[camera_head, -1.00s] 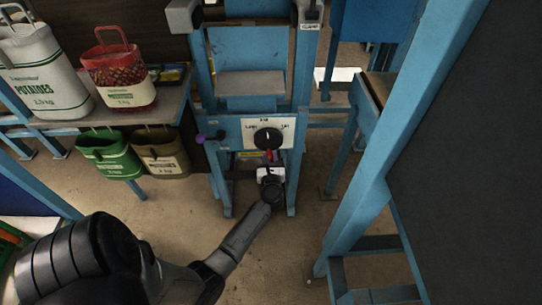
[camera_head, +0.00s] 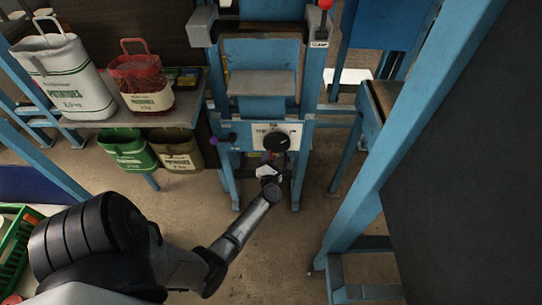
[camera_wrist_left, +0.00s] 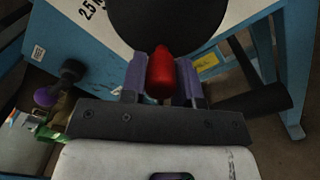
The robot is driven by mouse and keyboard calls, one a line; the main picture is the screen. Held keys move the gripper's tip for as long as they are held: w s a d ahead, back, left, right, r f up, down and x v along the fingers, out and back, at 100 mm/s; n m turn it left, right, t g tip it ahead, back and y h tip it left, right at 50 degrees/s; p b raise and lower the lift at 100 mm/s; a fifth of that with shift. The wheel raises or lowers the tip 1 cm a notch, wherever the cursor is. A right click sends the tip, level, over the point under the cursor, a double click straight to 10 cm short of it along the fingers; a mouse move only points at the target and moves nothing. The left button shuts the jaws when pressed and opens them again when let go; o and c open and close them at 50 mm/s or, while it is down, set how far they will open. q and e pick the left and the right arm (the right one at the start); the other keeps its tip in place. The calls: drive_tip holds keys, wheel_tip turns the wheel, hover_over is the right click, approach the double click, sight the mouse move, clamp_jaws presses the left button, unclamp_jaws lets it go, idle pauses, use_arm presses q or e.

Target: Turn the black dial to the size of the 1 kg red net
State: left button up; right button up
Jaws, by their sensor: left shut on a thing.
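The black dial (camera_head: 276,141) sits on a white plate on the blue frame, with a pale mark now toward its right side. In the left wrist view the dial (camera_wrist_left: 165,18) is a large dark disc, with "2.5" printed at its left. My left gripper (camera_head: 268,160) is at the dial's lower edge. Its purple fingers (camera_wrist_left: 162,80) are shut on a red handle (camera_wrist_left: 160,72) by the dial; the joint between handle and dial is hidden. The red net (camera_head: 138,73), with a white label, stands on the shelf at left. My right gripper is not in view.
A white potato sack (camera_head: 70,75) stands beside the net. A green sack (camera_head: 127,150) and a brown sack (camera_head: 176,150) hang below. A red-topped clamp lever (camera_head: 325,6) is above right. A purple knob (camera_head: 214,141) is left of the dial. Blue posts stand at right.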

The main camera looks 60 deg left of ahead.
use_arm(q)
drive_tip(key=shift+s+a+r+m+p, duration=0.1)
drive_tip(key=shift+r+m+p, duration=0.35)
drive_tip(key=shift+m, duration=0.35)
drive_tip(key=shift+f, duration=0.1)
drive_tip(key=o, duration=0.9)
drive_tip(key=shift+p+v, duration=1.5)
drive_tip(key=shift+v, duration=5.45)
drive_tip(key=shift+f, duration=0.1)
